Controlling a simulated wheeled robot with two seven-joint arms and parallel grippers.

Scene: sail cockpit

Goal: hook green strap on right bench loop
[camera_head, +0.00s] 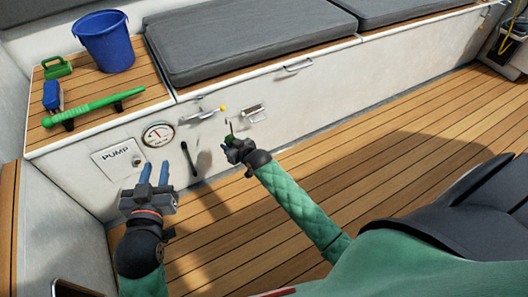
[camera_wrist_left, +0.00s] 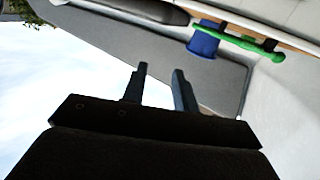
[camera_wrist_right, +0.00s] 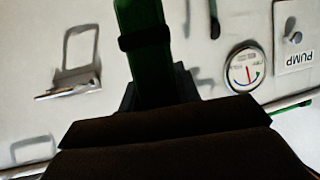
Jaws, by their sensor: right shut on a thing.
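My right gripper (camera_head: 232,143) is shut on the green strap (camera_wrist_right: 145,40) in front of the bench face. In the right wrist view the strap stands up from between the fingers, with a black band around it. A metal loop (camera_head: 254,113) is on the bench front, right of and above the gripper; it also shows in the right wrist view (camera_wrist_right: 82,66), apart from the strap. A second metal loop (camera_head: 293,65) sits higher and further right. I cannot tell which is the right bench loop. My left gripper (camera_head: 155,172) is open and empty, left of the right one.
A blue bucket (camera_head: 105,42) and green handle (camera_head: 98,104) are on top. The wooden floor (camera_head: 340,150) is clear.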

